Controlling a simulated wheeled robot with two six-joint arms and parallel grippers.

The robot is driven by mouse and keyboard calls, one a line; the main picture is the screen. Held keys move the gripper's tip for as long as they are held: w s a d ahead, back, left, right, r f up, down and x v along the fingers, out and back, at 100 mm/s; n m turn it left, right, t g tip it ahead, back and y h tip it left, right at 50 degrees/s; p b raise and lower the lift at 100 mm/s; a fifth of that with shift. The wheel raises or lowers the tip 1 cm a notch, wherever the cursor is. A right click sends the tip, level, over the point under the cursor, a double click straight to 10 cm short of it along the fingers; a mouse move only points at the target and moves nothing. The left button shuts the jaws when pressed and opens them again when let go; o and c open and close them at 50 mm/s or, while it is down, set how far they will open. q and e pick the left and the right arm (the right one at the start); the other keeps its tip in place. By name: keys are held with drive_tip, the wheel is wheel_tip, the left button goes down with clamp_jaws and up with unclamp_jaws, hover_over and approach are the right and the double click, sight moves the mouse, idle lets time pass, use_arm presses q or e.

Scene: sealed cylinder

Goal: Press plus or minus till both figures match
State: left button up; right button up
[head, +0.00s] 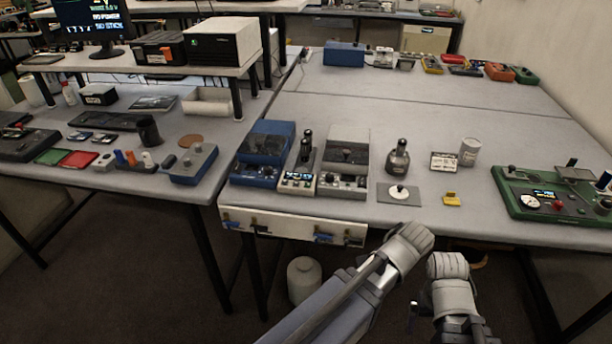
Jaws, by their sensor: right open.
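A narrow grey device (299,178) with a black upright handle and small lit readouts stands near the front edge of the middle table. A green panel device (515,204) with a round white gauge, a small lit display (543,194) and a red knob stands at the right. The figures and any plus or minus marks are too small to read on either. My right gripper (449,268) is low in front of the table edge, apart from both devices. It is open; its fingers are hard to make out.
A blue box device (262,160) and a grey one (345,165) flank the narrow device. A dark bottle (398,160), a metal can (469,152), a plate with a white knob (399,193) and a yellow piece (452,199) stand to the right. The table's rear middle is clear.

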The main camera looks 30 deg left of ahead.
use_arm(q)
clamp_jaws()
idle(1.1)
drive_tip(key=w+a+r+n+t+h+p, duration=0.2)
drive_tip(key=w+a+r+n+p, duration=0.2)
drive_tip(key=w+a, duration=0.25)
drive_tip(key=w+a+r+n+t+h+p, duration=0.2)
drive_tip(key=w+a+r+n+p, duration=0.3)
drive_tip(key=a, duration=0.3)
drive_tip(key=w+a+r+n+t+p, duration=0.1)
drive_tip(key=a+r+n, duration=0.3)
drive_tip(key=a, duration=0.6)
drive_tip(key=w+a+r+n+t+p, duration=0.2)
drive_tip(key=w+a+r+n+t, duration=0.1)
drive_tip(key=a, duration=0.8)
wheel_tip(320, 180, up, 2)
drive_tip(key=shift+w+a+r+n+t+y+p, duration=0.25)
drive_tip(key=shift+n+t+y, duration=0.2)
drive_tip(key=shift+n, duration=0.25)
use_arm(e)
wheel_tip(320, 180, up, 12)
drive_tip(key=shift+a+r+y, duration=0.25)
drive_tip(key=shift+a+y, duration=0.05)
drive_tip(key=shift+a, duration=0.05)
